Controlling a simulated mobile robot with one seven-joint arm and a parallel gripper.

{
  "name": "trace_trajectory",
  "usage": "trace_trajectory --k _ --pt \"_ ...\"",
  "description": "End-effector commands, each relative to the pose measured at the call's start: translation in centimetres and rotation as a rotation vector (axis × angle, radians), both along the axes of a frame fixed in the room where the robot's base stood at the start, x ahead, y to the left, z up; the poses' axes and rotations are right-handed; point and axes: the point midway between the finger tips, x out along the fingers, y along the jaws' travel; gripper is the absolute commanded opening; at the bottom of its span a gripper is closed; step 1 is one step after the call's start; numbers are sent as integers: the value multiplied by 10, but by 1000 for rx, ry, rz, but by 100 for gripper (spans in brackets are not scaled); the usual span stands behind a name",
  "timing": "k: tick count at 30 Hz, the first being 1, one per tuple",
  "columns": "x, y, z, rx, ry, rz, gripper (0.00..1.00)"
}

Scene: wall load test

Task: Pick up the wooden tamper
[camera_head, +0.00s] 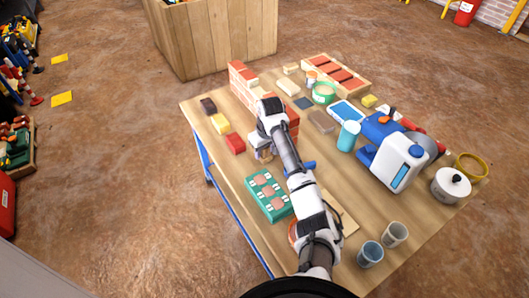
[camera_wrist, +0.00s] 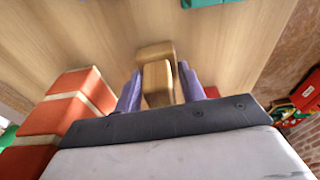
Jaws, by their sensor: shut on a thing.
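The wooden tamper (camera_wrist: 154,52) is a light brown wooden piece with a block-like end, in the upper middle of the wrist view. My gripper (camera_wrist: 160,70) has its two purple fingers on either side of it and is shut on it. In the head view my gripper (camera_head: 262,151) is low over the left middle of the table, just in front of the brick wall. A small brown part of the tamper (camera_head: 265,157) shows there below the wrist. I cannot tell whether the tamper touches the tabletop.
A red and tan brick wall (camera_head: 238,78) stands close behind my gripper; it also shows at left in the wrist view (camera_wrist: 62,110). A red brick (camera_head: 235,143) and a yellow brick (camera_head: 220,123) lie to the left. A green case (camera_head: 264,190) lies nearer. A white jug (camera_head: 393,163) stands right.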

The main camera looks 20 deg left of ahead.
Motion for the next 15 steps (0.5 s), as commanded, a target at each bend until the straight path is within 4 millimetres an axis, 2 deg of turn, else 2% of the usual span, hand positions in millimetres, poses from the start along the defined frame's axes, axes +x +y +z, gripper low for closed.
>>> trace_trajectory --k 8,11,15 --pt "0 0 10 0 -2 1 18" --pt "1 1 23 2 -3 1 18" --pt "1 1 53 2 -6 2 18"
